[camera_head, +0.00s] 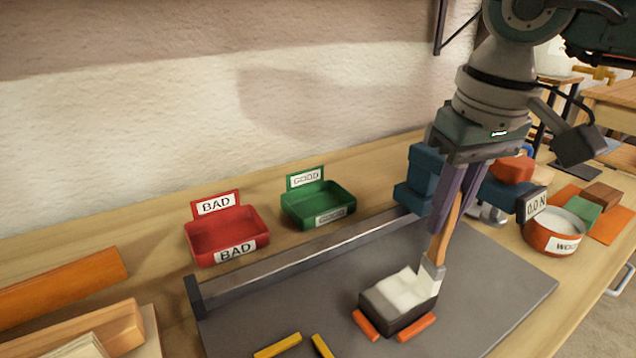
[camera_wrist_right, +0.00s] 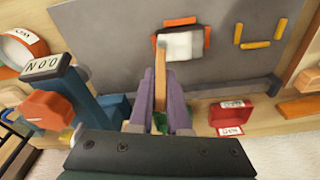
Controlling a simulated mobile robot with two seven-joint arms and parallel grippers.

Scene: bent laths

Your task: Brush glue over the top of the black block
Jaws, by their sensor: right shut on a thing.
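The black block (camera_head: 385,318) lies on the dark grey board, its top mostly covered with white glue (camera_head: 400,290). The block also shows from above in the wrist view, with the white glue (camera_wrist_right: 185,45) on it. My right gripper (camera_head: 447,222) is shut on the wooden handle of the brush (camera_head: 443,238). The brush points down, and its pale bristle end is at the right edge of the block's top, apparently touching it. In the wrist view the brush (camera_wrist_right: 161,68) sticks out between the purple fingers. My left gripper is not in view.
Orange strips (camera_head: 416,327) sit against the block. Yellow strips (camera_head: 277,345) lie on the grey board (camera_head: 480,300). A red BAD tray (camera_head: 228,240), a green GOOD tray (camera_head: 318,205) and a metal rail (camera_head: 300,262) stand behind. A round orange pot (camera_head: 553,238) stands at right.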

